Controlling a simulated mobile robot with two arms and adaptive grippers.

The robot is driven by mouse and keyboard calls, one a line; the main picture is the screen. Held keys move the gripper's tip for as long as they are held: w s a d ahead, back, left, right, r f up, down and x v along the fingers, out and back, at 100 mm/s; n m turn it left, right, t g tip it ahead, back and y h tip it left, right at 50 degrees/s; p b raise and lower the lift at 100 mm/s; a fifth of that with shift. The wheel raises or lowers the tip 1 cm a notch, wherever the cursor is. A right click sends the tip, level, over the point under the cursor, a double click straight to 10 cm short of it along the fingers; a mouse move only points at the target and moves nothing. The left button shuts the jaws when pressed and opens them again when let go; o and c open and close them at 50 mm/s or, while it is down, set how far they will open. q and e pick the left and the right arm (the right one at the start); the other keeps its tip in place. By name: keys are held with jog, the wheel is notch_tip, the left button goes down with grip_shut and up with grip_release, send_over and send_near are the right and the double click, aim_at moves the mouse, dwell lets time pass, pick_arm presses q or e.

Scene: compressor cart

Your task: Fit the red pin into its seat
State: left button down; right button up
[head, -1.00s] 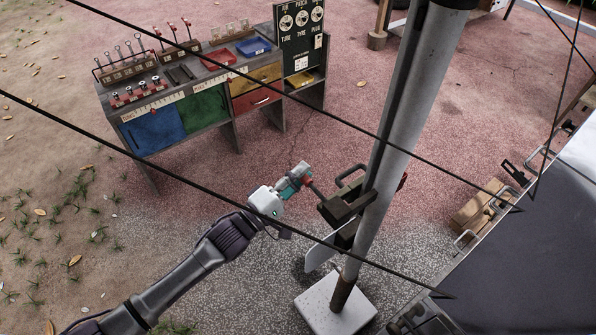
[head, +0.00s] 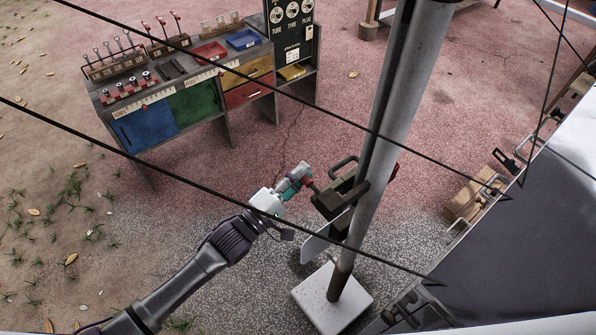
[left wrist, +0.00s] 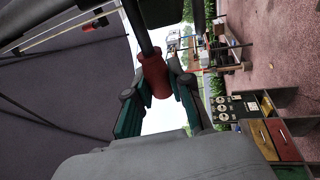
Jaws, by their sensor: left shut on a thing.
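My left gripper (head: 303,177) is shut on the red pin (head: 307,181), just left of the pole. The pin's red part also shows between the dark green fingers in the left wrist view (left wrist: 153,76), with a dark rod running up from it. In the head view a dark shaft leads from the pin toward the dark olive bracket (head: 336,199) on the grey pole (head: 385,150). I cannot tell whether the pin touches the bracket. The seat's opening is not clearly visible. My right gripper is not in view.
The pole stands on a pale square base (head: 331,299). Black cables cross the head view. A workbench (head: 232,134) with tools and trays stands at the back left. A large grey panel (head: 535,210) fills the right side. A wooden block (head: 470,197) lies beside it.

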pick_arm(q)
jog(key=shift+s+d, duration=0.4)
jog(key=shift+s, duration=0.15)
jog(key=c, duration=1)
grip_release()
jog(key=shift+o, duration=0.2)
jog(key=shift+a, duration=0.1)
jog(key=v, duration=1.2)
